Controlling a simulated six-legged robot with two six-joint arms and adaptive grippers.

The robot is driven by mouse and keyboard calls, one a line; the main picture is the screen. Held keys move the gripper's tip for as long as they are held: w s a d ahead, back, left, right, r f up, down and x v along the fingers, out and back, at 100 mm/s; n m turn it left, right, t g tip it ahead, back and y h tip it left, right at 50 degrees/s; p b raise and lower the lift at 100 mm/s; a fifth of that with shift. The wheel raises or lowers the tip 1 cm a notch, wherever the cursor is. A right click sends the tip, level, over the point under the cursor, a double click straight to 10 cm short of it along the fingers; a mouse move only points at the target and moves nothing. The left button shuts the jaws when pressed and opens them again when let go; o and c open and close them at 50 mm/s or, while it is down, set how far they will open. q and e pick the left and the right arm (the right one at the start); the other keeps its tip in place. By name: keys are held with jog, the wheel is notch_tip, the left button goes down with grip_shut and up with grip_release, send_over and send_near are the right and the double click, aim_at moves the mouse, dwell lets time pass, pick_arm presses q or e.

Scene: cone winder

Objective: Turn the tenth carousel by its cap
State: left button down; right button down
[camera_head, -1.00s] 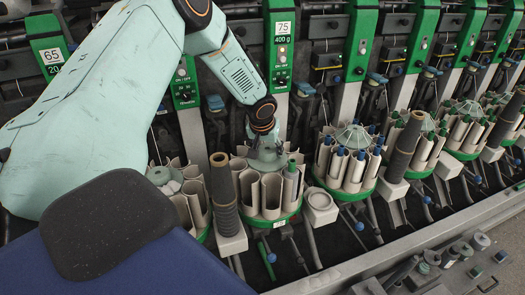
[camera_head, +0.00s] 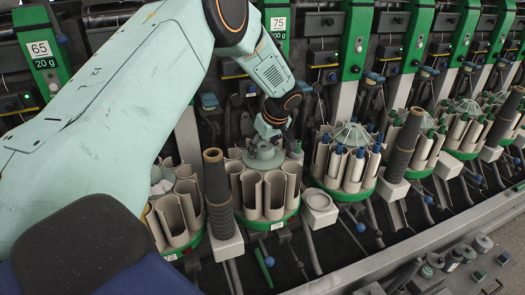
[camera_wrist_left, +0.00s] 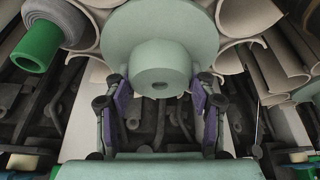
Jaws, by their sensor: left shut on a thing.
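The carousel (camera_head: 264,218) under my left arm has a ring of beige open pots on a green base. Its grey-green cap (camera_head: 262,153) stands at its centre. My left gripper (camera_head: 267,137) comes down on this cap from above. In the left wrist view the cap's round knob (camera_wrist_left: 160,66) sits between the two fingers (camera_wrist_left: 160,96), which are shut on it. The front pots look empty. The far side of the carousel is partly hidden by my gripper. My right gripper is not in view.
A tall dark cone post (camera_head: 217,195) stands close on the left of the carousel. A neighbouring carousel with blue-tipped tubes (camera_head: 347,160) stands to the right, another with empty pots (camera_head: 178,215) to the left. Green-fronted machine panels (camera_head: 355,40) rise behind.

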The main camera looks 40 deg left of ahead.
pick_arm(q)
jog(key=n+g, duration=0.1)
jog(key=n, duration=0.2)
jog(key=shift+d, duration=0.1)
jog(key=n+g, duration=0.1)
jog(key=n, duration=0.3)
jog(key=shift+g, duration=0.4)
jog(key=n, duration=0.2)
jog(key=shift+n+g, duration=0.4)
jog(key=shift+n+g+h+b, duration=0.4)
jog(key=shift+n+h+b, duration=0.1)
jog(key=shift+n, duration=0.6)
jog(key=shift+r, duration=0.1)
jog(key=c, duration=0.5)
grip_release()
jog(key=shift+d, duration=0.1)
jog(key=shift+o, duration=0.3)
